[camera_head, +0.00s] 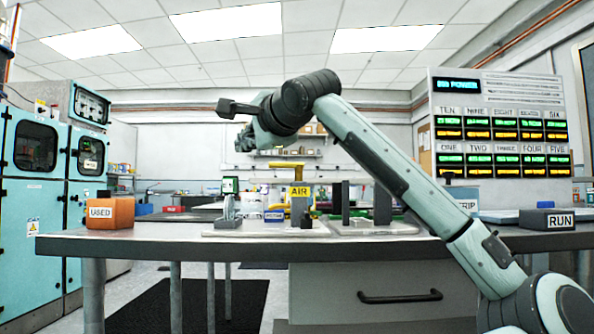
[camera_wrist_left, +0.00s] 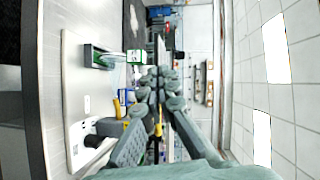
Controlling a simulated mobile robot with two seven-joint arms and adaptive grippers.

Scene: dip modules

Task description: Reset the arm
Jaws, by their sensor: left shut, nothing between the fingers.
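My left arm reaches up from the lower right of the head view, over the workbench (camera_head: 150,243). Its left gripper (camera_head: 243,142) is raised above the bench and points toward the back of the room, partly hidden by its own wrist. In the left wrist view, which lies on its side, the left gripper (camera_wrist_left: 162,77) has its fingers together with nothing between them. It is clear of the bench and the things on it. My right gripper is in neither view.
A yellow AIR fixture (camera_head: 300,203) and small stands fill the middle. A display panel (camera_head: 500,125) rises at the right.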

